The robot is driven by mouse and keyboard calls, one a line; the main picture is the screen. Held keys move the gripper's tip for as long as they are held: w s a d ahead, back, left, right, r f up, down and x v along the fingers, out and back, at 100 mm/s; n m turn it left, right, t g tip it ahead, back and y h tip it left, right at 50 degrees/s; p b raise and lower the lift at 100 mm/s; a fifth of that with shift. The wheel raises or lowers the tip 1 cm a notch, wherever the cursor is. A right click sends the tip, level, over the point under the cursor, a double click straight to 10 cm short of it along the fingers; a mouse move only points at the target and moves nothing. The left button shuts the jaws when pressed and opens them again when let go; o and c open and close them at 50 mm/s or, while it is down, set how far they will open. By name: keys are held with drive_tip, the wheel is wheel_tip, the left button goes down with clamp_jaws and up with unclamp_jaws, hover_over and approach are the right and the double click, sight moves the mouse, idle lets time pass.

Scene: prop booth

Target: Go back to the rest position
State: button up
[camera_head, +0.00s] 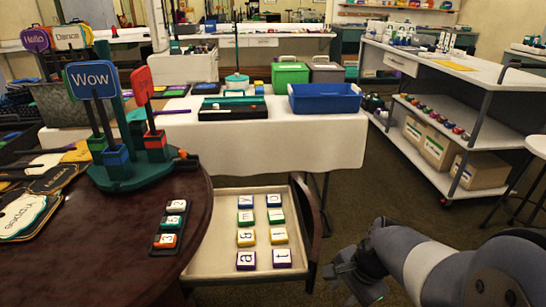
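My gripper (354,277) is at the lower right of the head view, low over the dark carpet and to the right of the open drawer. My arm reaches in from the right edge. The gripper is apart from the drawer and the table, and nothing shows held in it. Its fingers are small and dark here, so I cannot tell how far apart they are. The open beige drawer (215,262) sticks out from the round dark table (110,268). Several letter blocks (246,217) lie in it in two columns.
On the round table are a green stand with a blue "Wow" sign (91,80), a dark holder with letter blocks (170,228), and signs at the left. A white-clothed table (270,140) stands behind. A shelved cart (455,120) and a stool (537,143) stand right. Carpet between is clear.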

drive_tip(key=shift+n+t, duration=0.3)
drive_tip(key=shift+n, duration=0.3)
drive_tip(key=shift+w+a+r+p, duration=0.2)
drive_tip(key=shift+w+a+r, duration=0.1)
drive_tip(key=shift+a+r, duration=0.4)
drive_tip(key=shift+w+a+r+p, duration=0.25)
drive_tip(key=shift+a+r, duration=0.25)
drive_tip(key=shift+r, duration=0.35)
